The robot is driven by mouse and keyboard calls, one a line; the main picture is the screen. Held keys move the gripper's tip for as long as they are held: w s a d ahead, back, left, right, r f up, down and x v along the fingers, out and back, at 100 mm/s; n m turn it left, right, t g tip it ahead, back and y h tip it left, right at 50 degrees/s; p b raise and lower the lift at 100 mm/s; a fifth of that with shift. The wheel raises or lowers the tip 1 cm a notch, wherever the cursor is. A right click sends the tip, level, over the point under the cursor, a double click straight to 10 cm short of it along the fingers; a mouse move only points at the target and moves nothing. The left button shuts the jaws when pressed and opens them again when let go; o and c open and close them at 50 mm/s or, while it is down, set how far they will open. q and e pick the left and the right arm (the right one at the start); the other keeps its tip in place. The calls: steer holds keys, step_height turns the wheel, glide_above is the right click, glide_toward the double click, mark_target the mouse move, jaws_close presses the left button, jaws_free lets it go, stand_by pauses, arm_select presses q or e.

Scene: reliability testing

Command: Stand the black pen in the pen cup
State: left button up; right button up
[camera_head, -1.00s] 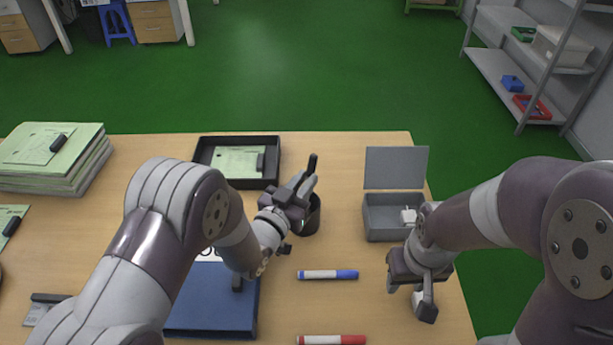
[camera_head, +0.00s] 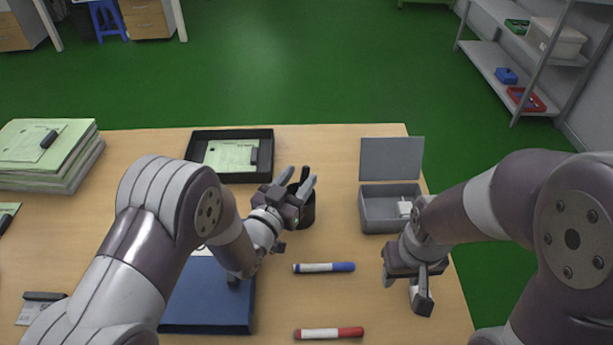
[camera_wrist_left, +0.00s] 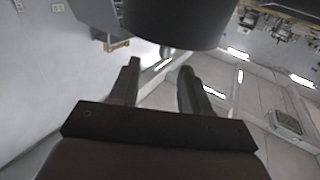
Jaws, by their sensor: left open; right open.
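The black pen (camera_head: 304,175) stands near upright at the black pen cup (camera_head: 308,213) in the head view. Its top shows above the cup's rim; its lower end is hidden. My left gripper (camera_head: 298,181) is open beside the cup, its fingers apart near the pen's upper part. In the left wrist view, the cup's dark round body (camera_wrist_left: 172,22) is just beyond the two spread fingers (camera_wrist_left: 155,82). My right gripper (camera_head: 406,292) is open and points down over the table's right side.
A blue marker (camera_head: 324,267) and a red marker (camera_head: 329,333) lie in front. A grey open box (camera_head: 378,213) stands right, a black tray (camera_head: 198,150) behind. A blue binder (camera_head: 207,308) lies under my left arm. Stacked files (camera_head: 75,165) sit at left.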

arm_select(q)
steer(key=s+d+r+p, duration=0.1)
steer(key=s+d+r, duration=0.5)
steer(key=d+r, duration=0.4)
steer(key=shift+r, duration=0.4)
stand_by(0.4)
